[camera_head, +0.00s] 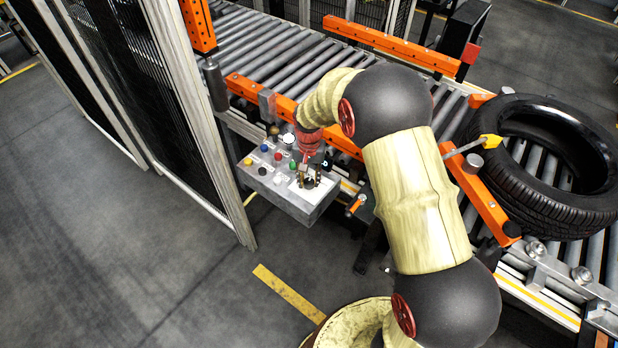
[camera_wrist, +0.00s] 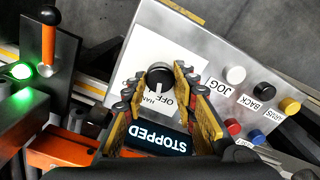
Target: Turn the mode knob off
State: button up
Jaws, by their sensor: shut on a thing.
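The mode knob (camera_wrist: 159,76) is a round black knob on a white label plate in the wrist view. Upside-down "OFF" and "HAND" lettering shows beside it. A small pale mark is on the knob; I cannot tell exactly which word it points to. My gripper (camera_wrist: 164,72) has its two yellow-and-black fingers on either side of the knob, shut on it. In the head view my gripper (camera_head: 309,179) reaches down to the right part of the grey control panel (camera_head: 270,187), and the knob is mostly hidden.
A display (camera_wrist: 158,137) reads "STOPPED". Several coloured buttons sit beside the knob, including a white one (camera_wrist: 235,75) labelled "JOG". An orange-handled lever (camera_wrist: 48,40) and a lit green lamp (camera_wrist: 21,71) are at left. A tyre (camera_head: 545,165) lies on the roller conveyor; a mesh fence (camera_head: 125,85) stands left.

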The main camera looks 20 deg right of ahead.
aim_at(309, 181)
jog(key=n+p, duration=0.1)
jog(key=n, duration=0.4)
jog(key=shift+n, duration=0.3)
dwell(0.4)
jog(key=o, duration=1.2)
jog(key=shift+c, duration=0.2)
notch_tip(309, 181, up, 12)
jog(key=shift+w, duration=0.1)
